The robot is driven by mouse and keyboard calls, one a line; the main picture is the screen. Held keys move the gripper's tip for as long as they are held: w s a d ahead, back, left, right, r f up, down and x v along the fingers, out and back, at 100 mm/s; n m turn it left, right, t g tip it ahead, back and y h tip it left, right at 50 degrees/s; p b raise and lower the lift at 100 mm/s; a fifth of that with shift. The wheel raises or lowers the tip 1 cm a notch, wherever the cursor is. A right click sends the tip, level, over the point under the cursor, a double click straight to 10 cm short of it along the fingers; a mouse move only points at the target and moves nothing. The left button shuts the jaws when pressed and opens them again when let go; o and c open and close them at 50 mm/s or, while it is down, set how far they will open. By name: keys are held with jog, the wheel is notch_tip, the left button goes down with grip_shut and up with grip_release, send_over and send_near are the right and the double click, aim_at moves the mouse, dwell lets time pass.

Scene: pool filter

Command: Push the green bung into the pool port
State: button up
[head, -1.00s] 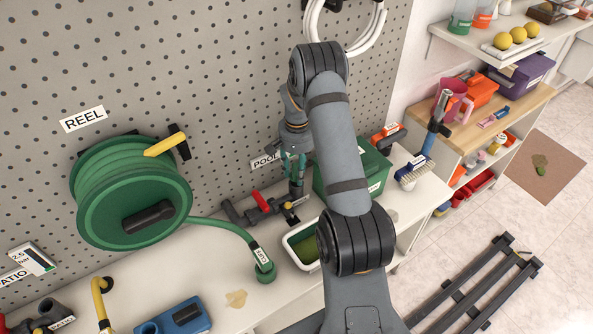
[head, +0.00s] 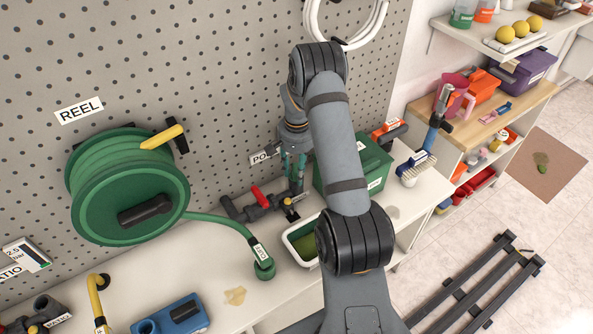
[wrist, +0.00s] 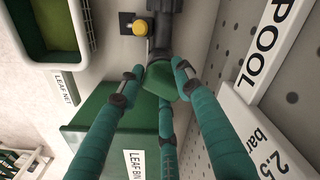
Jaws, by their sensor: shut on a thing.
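The green bung (wrist: 162,82) is between the teal fingertips of my gripper (wrist: 158,78) in the wrist view. My gripper (head: 296,178) is shut on it. The bung lies at the near end of the upright dark grey pool port pipe (wrist: 160,52), in line with it as seen from the wrist. I cannot tell whether it touches the port or how deep it sits. In the head view the gripper points down over the port pipework, and the bung is hidden by the fingers. The POOL label (wrist: 266,45) is on the pegboard beside the fingers.
A red-handled valve (head: 260,196) is left of the gripper. A green leaf bin (head: 352,165) stands close to the right, and a leaf-net tray (head: 300,242) in front. A hose reel (head: 125,190) hangs on the left. The bench's middle is mostly clear.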

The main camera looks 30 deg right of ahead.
jog(key=shift+f, duration=0.2)
jog(key=o, duration=1.2)
jog(key=shift+r, duration=0.15)
jog(key=shift+r+p, duration=1.65)
jog(key=shift+r, duration=0.8)
jog(key=shift+s, duration=0.1)
notch_tip(320, 180, up, 12)
jog(key=shift+f, duration=0.15)
notch_tip(320, 180, down, 16)
jog(key=b, duration=0.3)
jog(key=shift+f, duration=0.25)
